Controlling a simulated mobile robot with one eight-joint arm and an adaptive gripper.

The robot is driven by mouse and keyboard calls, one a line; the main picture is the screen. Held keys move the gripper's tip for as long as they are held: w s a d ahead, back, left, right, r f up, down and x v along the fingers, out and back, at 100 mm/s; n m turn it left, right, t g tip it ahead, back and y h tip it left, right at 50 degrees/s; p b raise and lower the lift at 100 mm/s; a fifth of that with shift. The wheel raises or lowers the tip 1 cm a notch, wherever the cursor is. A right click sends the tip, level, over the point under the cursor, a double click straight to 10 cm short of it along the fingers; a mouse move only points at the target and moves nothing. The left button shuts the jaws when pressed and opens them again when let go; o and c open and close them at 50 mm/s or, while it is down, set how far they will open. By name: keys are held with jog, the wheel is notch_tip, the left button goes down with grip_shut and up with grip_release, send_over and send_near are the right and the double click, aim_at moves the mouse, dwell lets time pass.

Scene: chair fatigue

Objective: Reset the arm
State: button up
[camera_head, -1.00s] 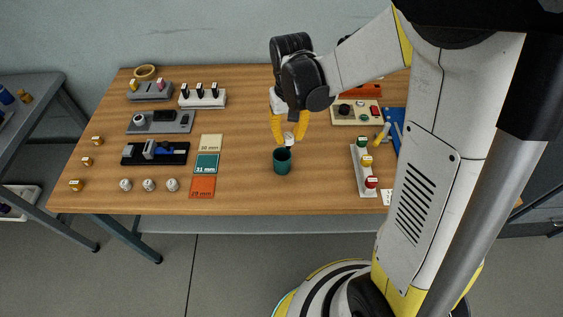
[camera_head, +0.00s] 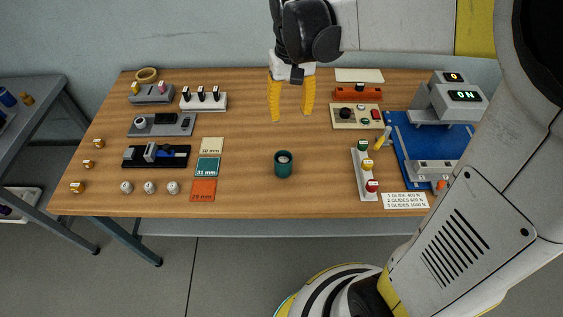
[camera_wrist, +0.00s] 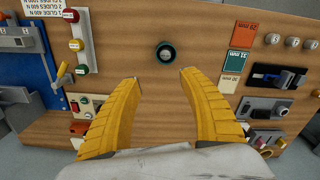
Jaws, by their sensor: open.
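My gripper (camera_head: 291,119) has yellow fingers spread apart with nothing between them. It hangs above the back middle of the wooden table (camera_head: 240,190) in the head view. In the wrist view my gripper (camera_wrist: 160,76) shows both fingers open over bare wood. A dark green cup (camera_head: 284,168) stands upright on the table, in front of the gripper and apart from it. The cup also shows in the wrist view (camera_wrist: 165,58), beyond the fingertips, with a pale round thing inside it.
A blue fixture (camera_head: 408,152) with a grey machine stands at the right. A rack with coloured buttons (camera_head: 360,180) is beside it. Coloured cards (camera_head: 203,190), small white knobs and black and grey devices (camera_head: 155,155) fill the left. The table middle is mostly clear.

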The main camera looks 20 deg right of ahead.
jog(key=shift+r, duration=0.8)
jog(key=s+r+t, duration=0.1)
jog(key=s+t, duration=0.6)
jog(key=s, duration=0.5)
jog(key=shift+s+r+n, duration=0.3)
jog(key=shift+s+r, duration=0.1)
